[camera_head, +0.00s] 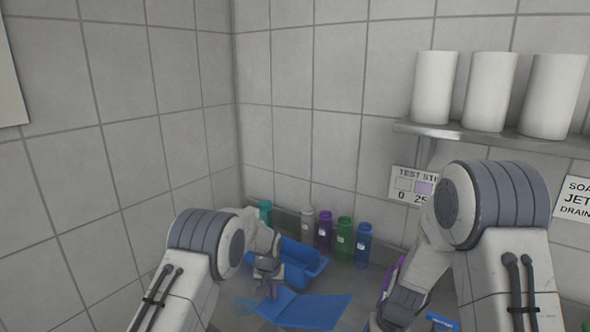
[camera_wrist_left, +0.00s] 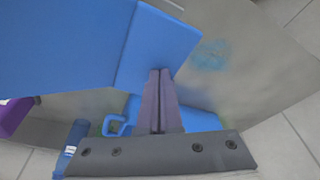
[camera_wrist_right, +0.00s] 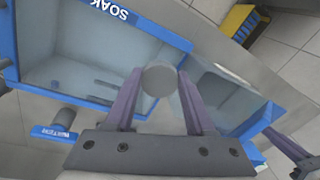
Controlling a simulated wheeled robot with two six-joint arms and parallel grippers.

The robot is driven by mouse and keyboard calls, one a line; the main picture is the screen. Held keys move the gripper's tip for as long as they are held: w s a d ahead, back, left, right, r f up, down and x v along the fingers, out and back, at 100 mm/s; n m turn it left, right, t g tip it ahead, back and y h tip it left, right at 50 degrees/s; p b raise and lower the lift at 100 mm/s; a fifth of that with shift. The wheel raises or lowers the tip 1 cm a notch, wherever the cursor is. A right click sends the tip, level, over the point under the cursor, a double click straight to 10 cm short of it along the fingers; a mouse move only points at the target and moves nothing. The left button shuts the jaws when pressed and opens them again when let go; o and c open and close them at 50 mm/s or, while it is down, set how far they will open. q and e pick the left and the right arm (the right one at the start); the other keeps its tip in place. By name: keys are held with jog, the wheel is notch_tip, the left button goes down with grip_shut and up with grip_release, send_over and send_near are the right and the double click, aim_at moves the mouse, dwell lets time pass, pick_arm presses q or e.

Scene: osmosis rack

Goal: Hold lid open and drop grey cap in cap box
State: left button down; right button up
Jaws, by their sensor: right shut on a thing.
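A large blue angled panel, which looks like the lid (camera_head: 315,312), lies in front of a blue bin (camera_head: 303,268) in the head view. It fills the top left of the left wrist view (camera_wrist_left: 70,45). My left gripper (camera_head: 266,288) is by the panel's left side. In the left wrist view its fingers (camera_wrist_left: 158,80) are together at the panel's edge; I cannot tell whether they press on it. My right gripper (camera_wrist_right: 160,88) is shut on the round grey cap (camera_wrist_right: 160,79). It is over grey basins, away from the lid. The lid partly hides the box.
Several coloured bottles (camera_head: 344,235) stand along the back wall. A shelf (camera_head: 470,136) with white rolls (camera_head: 490,90) hangs at upper right. The right wrist view shows a blue-rimmed basin marked SOAK (camera_wrist_right: 140,30) and a yellow object (camera_wrist_right: 242,22).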

pick_arm(q)
jog(key=shift+f, duration=0.9)
pick_arm(e)
jog(key=shift+w+a, duration=0.1)
jog(key=w+a+f, duration=0.1)
jog(key=w+a, duration=0.5)
jog(key=a, duration=0.3)
dwell(1.3)
jog(key=shift+f, duration=0.1)
jog(key=o, duration=1.4)
jog(key=shift+c, duration=0.2)
jog(key=shift+s, duration=0.1)
